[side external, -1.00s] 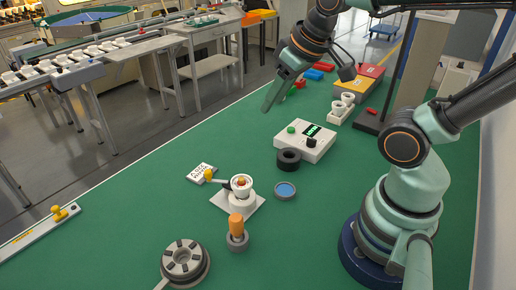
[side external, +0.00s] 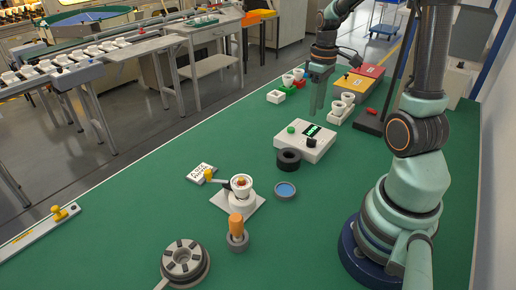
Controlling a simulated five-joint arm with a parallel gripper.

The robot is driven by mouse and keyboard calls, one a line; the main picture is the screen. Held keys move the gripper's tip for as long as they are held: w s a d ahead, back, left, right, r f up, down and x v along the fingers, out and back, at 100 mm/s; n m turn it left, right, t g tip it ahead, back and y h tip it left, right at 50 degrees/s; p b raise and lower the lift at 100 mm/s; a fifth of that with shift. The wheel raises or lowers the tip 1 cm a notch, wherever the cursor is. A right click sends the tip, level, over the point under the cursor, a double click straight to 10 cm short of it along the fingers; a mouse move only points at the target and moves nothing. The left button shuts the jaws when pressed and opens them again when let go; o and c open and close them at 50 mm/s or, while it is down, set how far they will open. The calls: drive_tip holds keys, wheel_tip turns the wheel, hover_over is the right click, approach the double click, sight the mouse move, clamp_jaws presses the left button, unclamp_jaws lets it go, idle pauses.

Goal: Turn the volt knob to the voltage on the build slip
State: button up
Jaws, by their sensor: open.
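A white control box (side external: 305,146) stands on the green bench, with a small lit display (side external: 312,130), a green button (side external: 291,130) and a black knob (side external: 311,143) on its top. The white build slip (side external: 201,172) lies flat to the left, nearer the camera; its print is too small to read surely. My gripper (side external: 317,110) points down with its jaws open and empty. In the picture it is above the box's far edge, apart from the knob. The display's reading and the knob's pointer cannot be made out.
A black ring (side external: 289,160) sits against the box's near side. White cups (side external: 343,104) and red and yellow bins (side external: 356,84) stand behind.

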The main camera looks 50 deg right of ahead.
sight(312, 139)
wheel_tip(312, 139, down, 11)
drive_tip(key=shift+r, duration=0.15)
idle(0.4)
clamp_jaws()
